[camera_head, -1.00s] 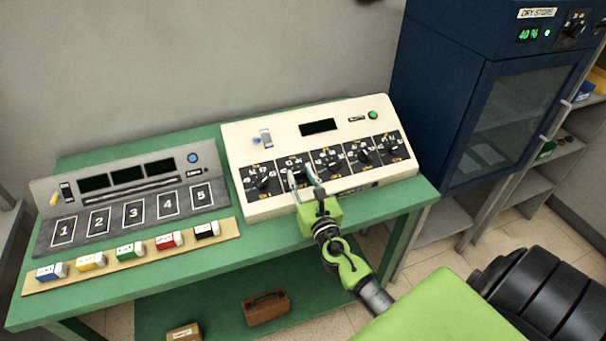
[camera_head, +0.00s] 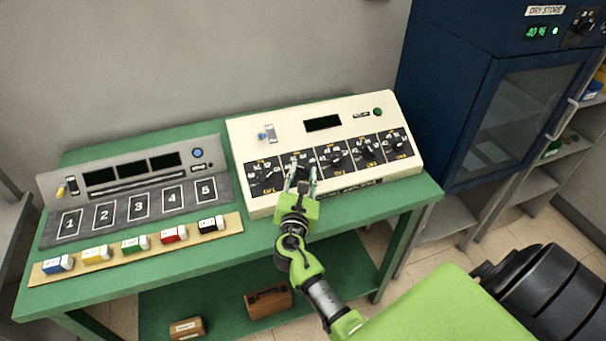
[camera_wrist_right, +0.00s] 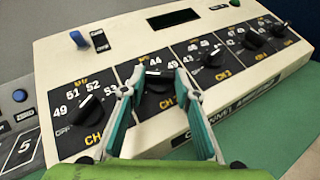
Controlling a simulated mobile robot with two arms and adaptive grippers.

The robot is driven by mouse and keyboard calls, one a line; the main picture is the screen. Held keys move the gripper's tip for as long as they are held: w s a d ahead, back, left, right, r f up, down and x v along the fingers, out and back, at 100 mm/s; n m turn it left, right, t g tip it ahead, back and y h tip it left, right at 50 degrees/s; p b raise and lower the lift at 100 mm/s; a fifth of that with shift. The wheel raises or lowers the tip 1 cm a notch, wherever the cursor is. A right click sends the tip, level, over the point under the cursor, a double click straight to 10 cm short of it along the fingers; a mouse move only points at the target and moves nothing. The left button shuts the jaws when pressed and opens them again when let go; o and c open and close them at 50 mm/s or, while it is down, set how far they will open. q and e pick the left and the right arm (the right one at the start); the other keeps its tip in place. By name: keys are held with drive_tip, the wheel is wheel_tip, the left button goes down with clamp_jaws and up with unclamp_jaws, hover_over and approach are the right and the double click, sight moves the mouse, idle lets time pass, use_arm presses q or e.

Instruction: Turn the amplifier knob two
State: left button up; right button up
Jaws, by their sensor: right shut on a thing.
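The cream amplifier (camera_head: 290,141) stands on the right part of the green table, with a row of several black channel knobs along its sloped front. Knob two (camera_wrist_right: 157,79) is second from the left, on its own black panel with white numbers, and it also shows in the wrist view between my fingers. My right gripper (camera_head: 300,181) reaches in from the front, and its teal-edged fingers (camera_wrist_right: 160,80) are shut on knob two, one on each side. The fingers partly cover the lower panel and its label. My left gripper is not in view.
Knob one (camera_wrist_right: 90,107) and knob three (camera_wrist_right: 213,58) sit close on either side. A grey console (camera_head: 128,192) with numbered slots is at left, with several coloured blocks on a wooden strip (camera_head: 110,262) before it. A blue dry-store cabinet (camera_head: 440,110) stands at right.

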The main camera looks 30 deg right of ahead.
drive_tip(key=o, duration=1.1)
drive_tip(key=shift+s+a, duration=0.15)
drive_tip(key=shift+s, duration=0.05)
drive_tip(key=v, duration=1.1)
drive_tip(key=shift+s+a+r, duration=0.1)
drive_tip(key=shift+s+a, duration=0.1)
